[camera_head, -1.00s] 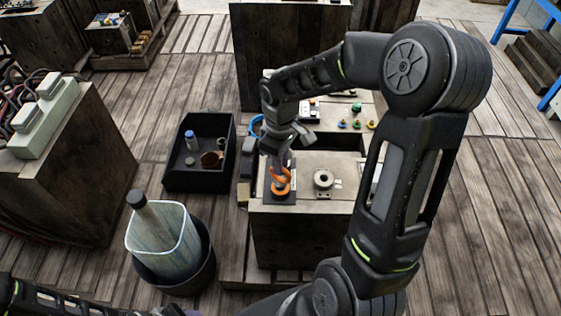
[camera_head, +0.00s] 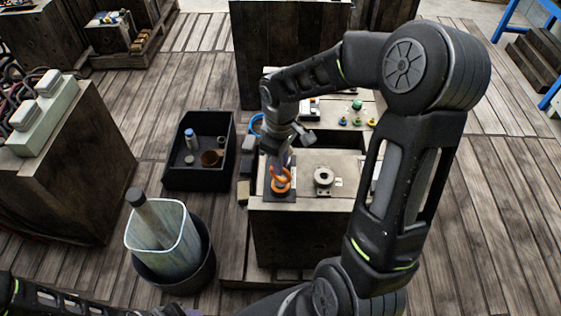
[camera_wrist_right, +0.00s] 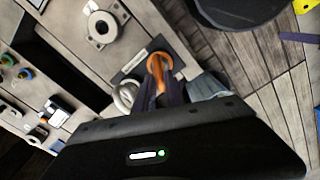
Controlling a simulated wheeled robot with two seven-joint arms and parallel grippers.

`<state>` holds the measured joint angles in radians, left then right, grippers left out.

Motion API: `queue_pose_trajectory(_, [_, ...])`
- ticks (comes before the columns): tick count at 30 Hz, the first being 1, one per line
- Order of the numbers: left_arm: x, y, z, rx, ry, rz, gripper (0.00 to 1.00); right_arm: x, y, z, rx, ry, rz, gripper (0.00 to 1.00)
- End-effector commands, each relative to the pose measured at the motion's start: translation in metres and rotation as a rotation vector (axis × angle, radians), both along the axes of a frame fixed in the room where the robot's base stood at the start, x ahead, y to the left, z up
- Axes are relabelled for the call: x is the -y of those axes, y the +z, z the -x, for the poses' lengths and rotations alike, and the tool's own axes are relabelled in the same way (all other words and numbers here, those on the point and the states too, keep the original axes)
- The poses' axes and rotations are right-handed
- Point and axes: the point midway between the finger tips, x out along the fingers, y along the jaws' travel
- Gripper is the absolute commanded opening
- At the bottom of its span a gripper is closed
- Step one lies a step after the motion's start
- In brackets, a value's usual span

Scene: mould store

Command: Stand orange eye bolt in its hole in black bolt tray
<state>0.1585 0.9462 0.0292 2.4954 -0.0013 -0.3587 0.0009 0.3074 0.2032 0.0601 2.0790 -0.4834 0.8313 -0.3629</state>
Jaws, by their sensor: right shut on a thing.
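The orange eye bolt (camera_head: 281,187) is at the black bolt tray (camera_head: 272,198) on the front left corner of the bench top. Its orange ring (camera_wrist_right: 161,66) also shows in the right wrist view. My right gripper (camera_head: 279,165) is shut on the eye bolt from above. In the wrist view its dark fingers (camera_wrist_right: 163,94) are close about the ring. The shank and the hole are hidden, so I cannot tell whether the bolt is in its hole. A pale grey ring (camera_wrist_right: 125,96) is beside the fingers. My left gripper is out of view.
A round metal flange (camera_head: 323,178) lies on the bench top right of the tray. Small coloured knobs (camera_head: 357,122) are farther back. A black crate (camera_head: 176,178) with small items is on the floor at left, and a bin (camera_head: 190,270) with a pale liner is nearer.

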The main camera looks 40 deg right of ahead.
Motion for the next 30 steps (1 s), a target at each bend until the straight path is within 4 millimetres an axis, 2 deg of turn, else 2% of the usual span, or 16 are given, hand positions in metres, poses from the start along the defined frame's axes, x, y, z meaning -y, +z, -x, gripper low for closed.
queue_pose_trajectory(30, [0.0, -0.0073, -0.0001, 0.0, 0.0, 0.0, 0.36, 0.0001, -0.0094, -0.0004, 0.001, 0.0, 0.0, 0.0])
